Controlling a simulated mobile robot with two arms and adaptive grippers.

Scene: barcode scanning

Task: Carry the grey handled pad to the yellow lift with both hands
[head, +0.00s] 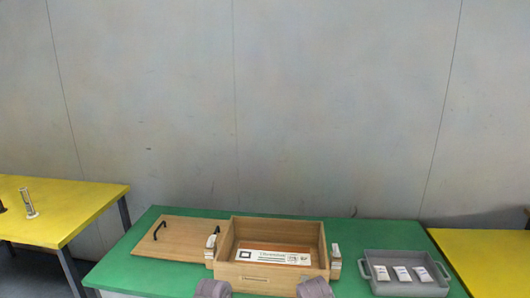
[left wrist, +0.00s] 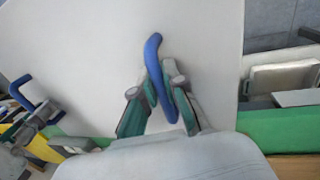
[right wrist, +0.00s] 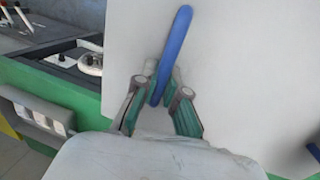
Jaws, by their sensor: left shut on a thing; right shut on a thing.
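The pad (left wrist: 90,50) shows as a broad pale grey panel with blue handles in both wrist views. My left gripper (left wrist: 160,95) is shut on one blue handle (left wrist: 153,55). My right gripper (right wrist: 160,92) is shut on the other blue handle (right wrist: 176,40); that grip also shows at the left of the left wrist view. The pad is out of the head view, where only grey parts of my arms show at the bottom edge. Yellow tops stand at the left (head: 60,208) and right (head: 490,262); I cannot tell whether either is the lift.
A green table (head: 150,222) carries an open wooden box (head: 258,280) with a printed label inside. A wooden lid (head: 178,240) with black handles lies left of it. A grey tray (head: 408,290) with white packets (head: 402,273) stands right of it. A grey wall is behind.

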